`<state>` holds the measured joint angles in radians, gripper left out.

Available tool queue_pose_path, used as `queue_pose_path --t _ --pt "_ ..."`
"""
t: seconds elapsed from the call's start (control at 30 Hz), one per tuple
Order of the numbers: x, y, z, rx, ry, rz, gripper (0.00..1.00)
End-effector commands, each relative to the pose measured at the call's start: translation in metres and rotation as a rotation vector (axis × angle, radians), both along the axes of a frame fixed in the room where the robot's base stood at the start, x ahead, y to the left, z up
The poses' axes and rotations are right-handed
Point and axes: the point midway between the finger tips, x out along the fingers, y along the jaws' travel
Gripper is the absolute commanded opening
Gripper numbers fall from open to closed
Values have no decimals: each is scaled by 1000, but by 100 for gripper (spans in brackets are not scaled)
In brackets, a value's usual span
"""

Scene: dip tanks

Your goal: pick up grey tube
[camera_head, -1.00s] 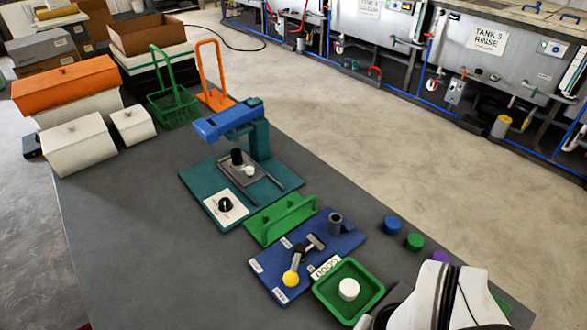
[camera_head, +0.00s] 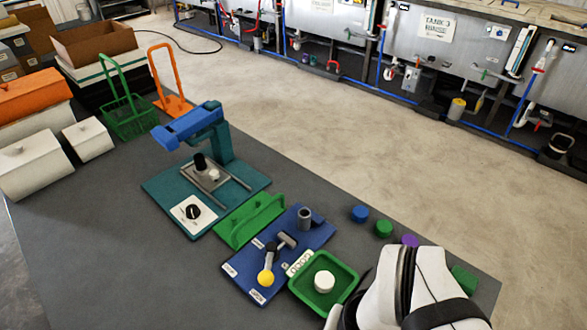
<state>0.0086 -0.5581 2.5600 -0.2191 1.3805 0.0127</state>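A short, dark grey hollow cylinder (camera_head: 305,217), which looks like the grey tube, stands upright at the far right part of a blue board (camera_head: 318,238). Its open top faces up, and I cannot tell whether it is loose or fixed. A grey T-shaped piece (camera_head: 287,240) and a lever with a yellow ball knob (camera_head: 266,278) are beside it on the same board. My white arm shows at the bottom right, but my gripper is out of view. Nothing is seen touching the cylinder.
A green tray (camera_head: 349,294) holding a white round piece sits between the blue board and my arm. A green rack (camera_head: 248,222) and a teal press (camera_head: 215,150) stand left of the board. Blue (camera_head: 360,213), green (camera_head: 383,229) and purple (camera_head: 410,241) caps lie to the right.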

Motion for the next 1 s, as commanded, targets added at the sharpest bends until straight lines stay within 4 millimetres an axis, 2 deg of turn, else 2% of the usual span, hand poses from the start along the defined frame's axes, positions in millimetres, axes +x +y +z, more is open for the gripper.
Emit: queue_pose_path --t 0.47,0.9,1.0 --pt "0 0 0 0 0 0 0" --pt "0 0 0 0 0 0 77" --pt "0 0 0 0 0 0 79"
